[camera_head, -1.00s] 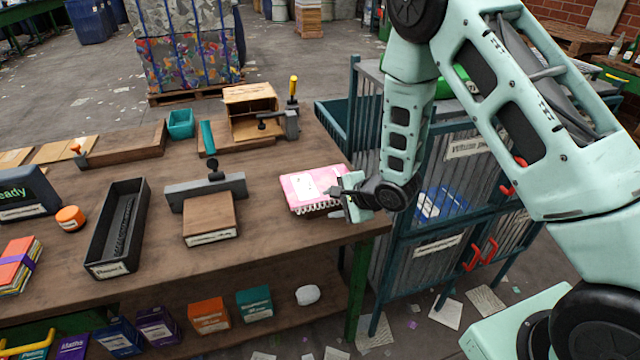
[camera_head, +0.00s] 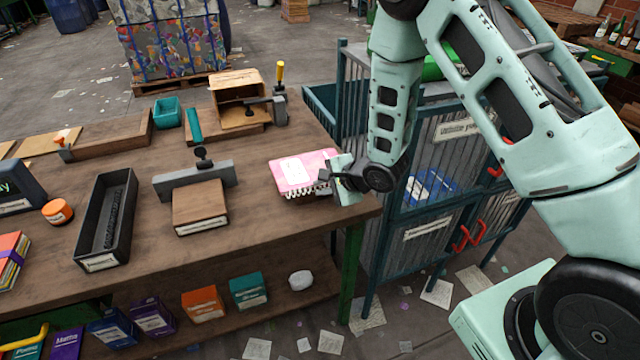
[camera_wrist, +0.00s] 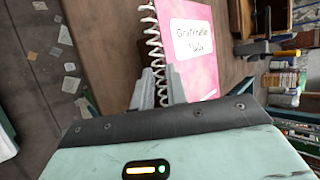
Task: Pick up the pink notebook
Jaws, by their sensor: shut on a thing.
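The pink notebook (camera_head: 302,172) with a white label and white spiral binding is at the right end of the wooden workbench in the head view. In the wrist view the notebook (camera_wrist: 190,62) stretches away from the fingers (camera_wrist: 158,88), which close over the spiral edge. The fingers hide part of that edge. I cannot tell whether the notebook is clear of the bench top.
A teal wire cage (camera_head: 440,160) stands close on the right, behind my arm.

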